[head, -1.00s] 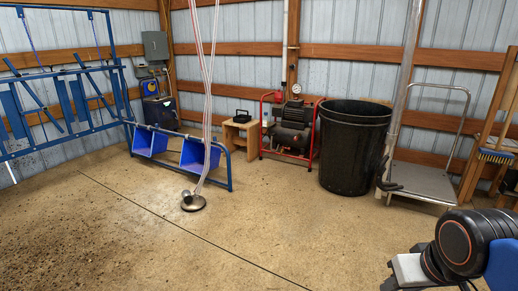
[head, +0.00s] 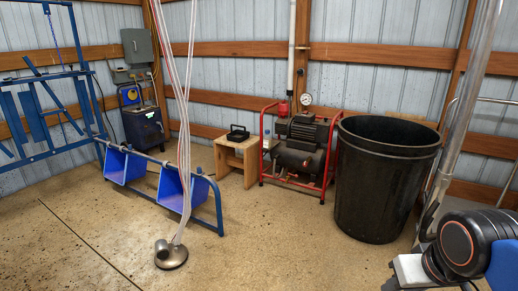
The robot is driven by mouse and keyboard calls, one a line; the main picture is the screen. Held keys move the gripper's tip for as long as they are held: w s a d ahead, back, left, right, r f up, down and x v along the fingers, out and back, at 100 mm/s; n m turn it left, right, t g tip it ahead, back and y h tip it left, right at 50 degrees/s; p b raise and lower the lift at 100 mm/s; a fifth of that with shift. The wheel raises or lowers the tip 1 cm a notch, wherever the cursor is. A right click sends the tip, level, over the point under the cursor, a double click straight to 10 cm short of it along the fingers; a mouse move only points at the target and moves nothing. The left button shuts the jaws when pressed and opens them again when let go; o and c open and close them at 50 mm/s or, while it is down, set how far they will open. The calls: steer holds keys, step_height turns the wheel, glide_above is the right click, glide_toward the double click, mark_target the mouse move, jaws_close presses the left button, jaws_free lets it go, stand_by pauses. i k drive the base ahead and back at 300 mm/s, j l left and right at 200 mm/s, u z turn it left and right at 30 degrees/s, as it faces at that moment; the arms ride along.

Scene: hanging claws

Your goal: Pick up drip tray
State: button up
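A small black tray-like object with a raised handle (head: 237,133) sits on top of a low wooden stool (head: 236,161) by the back wall; it is the likeliest drip tray, but it is too small to be sure. Part of my arm shows at the lower right edge. My gripper is not in view, so I cannot see its fingers or whether it holds anything.
A red-framed compressor (head: 300,148) stands right of the stool, then a large black bin (head: 385,175). Blue bins on a rail (head: 172,187) stand left. Hanging tubes end in a metal claw (head: 171,254) on the floor. Open floor (head: 290,240) lies ahead.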

mark_target(238, 136)
steer(key=i, duration=1.85)
steer(key=i+l+u, duration=0.2)
steer(key=i+u, duration=0.25)
steer(key=i, duration=0.35)
steer(key=i+l+u, duration=0.5)
steer(key=i, duration=0.2)
steer(key=i+l+u, duration=0.45)
steer(key=i+l, duration=0.2)
